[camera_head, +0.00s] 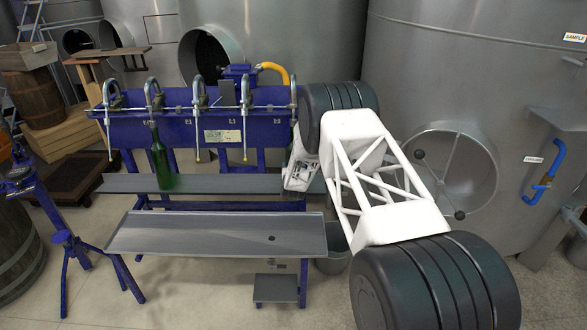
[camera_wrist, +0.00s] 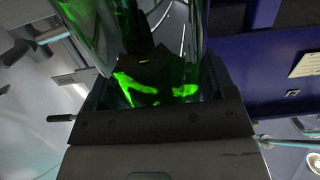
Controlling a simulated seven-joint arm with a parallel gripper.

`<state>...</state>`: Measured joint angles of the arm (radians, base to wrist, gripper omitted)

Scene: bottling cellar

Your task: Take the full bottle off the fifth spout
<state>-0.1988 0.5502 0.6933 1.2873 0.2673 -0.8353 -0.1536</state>
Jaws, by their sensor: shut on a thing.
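My gripper (camera_wrist: 155,78) shows in the wrist view with its dark jaws shut on a green glass bottle (camera_wrist: 128,85), whose glass shines bright green between them. In the head view my white wrist stands at the right end of the blue filler (camera_head: 190,130), by the fifth spout (camera_head: 293,98). The jaws and the held bottle are mostly hidden there. I cannot tell whether the bottle's mouth is still around the spout tube, nor see its fill level. Another green bottle (camera_head: 160,165) stands upright under the second spout (camera_head: 152,92).
A grey shelf (camera_head: 225,184) runs below the spouts, with a sloping metal tray (camera_head: 215,235) in front that looks bare. A steel tank (camera_head: 460,75) rises close on the right. A blue stand (camera_head: 70,240) is at the left, and a bucket (camera_head: 333,262) stands beside the tray.

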